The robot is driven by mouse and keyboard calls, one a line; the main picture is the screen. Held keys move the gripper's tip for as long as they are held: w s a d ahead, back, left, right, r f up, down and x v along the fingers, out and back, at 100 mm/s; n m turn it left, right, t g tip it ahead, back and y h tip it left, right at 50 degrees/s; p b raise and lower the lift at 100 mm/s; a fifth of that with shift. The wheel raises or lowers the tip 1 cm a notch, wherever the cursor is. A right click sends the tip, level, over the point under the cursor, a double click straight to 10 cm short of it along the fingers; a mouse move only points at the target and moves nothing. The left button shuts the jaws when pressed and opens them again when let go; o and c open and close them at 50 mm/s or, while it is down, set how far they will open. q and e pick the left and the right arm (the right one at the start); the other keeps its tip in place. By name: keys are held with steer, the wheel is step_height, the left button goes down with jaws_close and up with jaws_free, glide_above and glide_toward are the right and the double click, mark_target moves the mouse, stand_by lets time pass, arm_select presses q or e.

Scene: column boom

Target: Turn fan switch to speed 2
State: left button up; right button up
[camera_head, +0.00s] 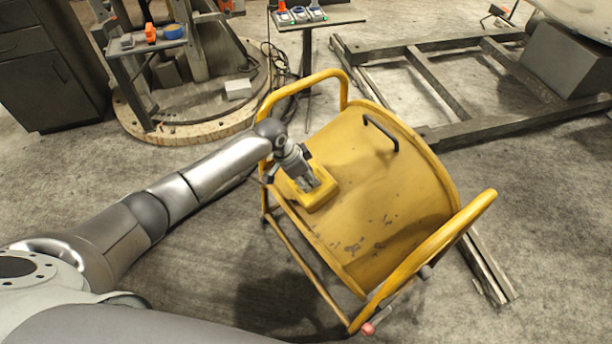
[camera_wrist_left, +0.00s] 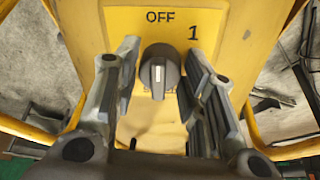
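The yellow drum fan (camera_head: 385,200) stands on the floor in its tubular frame, with a yellow switch box (camera_head: 318,197) on its near left side. The dark switch knob (camera_wrist_left: 160,72) shows in the left wrist view, with a white line on its face running roughly up and down. The label OFF is above it and 1 is to its upper right; no 2 is visible. My left gripper (camera_head: 308,181) is at the switch box. In the left wrist view its fingers (camera_wrist_left: 162,62) are open on either side of the knob, with gaps on both sides. My right gripper is not in view.
A yellow tube handle (camera_head: 305,82) rises beside my left arm. A small stand with tools (camera_head: 150,40) and a small table (camera_head: 320,20) are behind. A metal floor frame (camera_head: 440,90) lies at the back right. Bare floor is in front of the fan.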

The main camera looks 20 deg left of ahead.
arm_select(q)
steer(key=c, duration=0.5)
steer(key=shift+m, duration=0.3)
steer(key=m+b, duration=0.1)
steer(key=m, duration=0.2)
steer(key=m+b, duration=0.1)
steer(key=m, duration=0.4)
steer(key=shift+w+g, duration=0.1)
steer(key=shift+g, duration=0.3)
steer(key=m+b, duration=0.1)
steer(key=m, duration=0.4)
steer(key=shift+d, duration=0.1)
steer(key=m+b, duration=0.1)
steer(key=m, duration=0.3)
steer(key=shift+y, duration=0.4)
steer(key=shift+m, duration=0.3)
